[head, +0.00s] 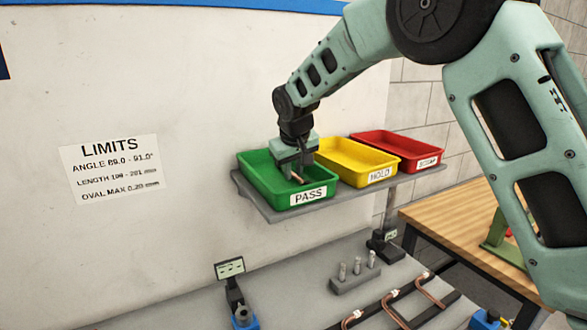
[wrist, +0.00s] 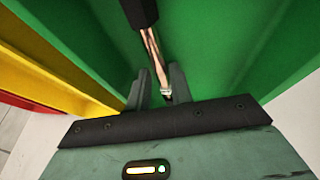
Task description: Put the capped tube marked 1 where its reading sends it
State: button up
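A copper tube (wrist: 152,45) with a dark cap (wrist: 140,12) lies inside the green PASS tray (head: 257,185). A pale band (wrist: 165,87) sits near its lower end in the wrist view; no number is readable on it. In the head view a short copper piece of the tube (head: 298,178) shows below the fingers. My gripper (head: 297,170) is down in the green tray. Its fingers (wrist: 159,72) stand apart on either side of the tube with gaps visible, so it looks open. The gripper hides most of the tube in the head view.
A yellow HOLD tray (head: 378,174) and a red tray (head: 428,162) stand to the right on the same shelf (head: 270,214). Several labelled copper tubes (head: 392,312), a block with grey pegs (head: 355,276) and a small display (head: 230,268) are on the bench below. A LIMITS sign (head: 111,168) hangs left.

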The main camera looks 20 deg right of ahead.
jog(key=b+v, duration=0.4)
jog(key=v, duration=0.8)
dwell(0.5)
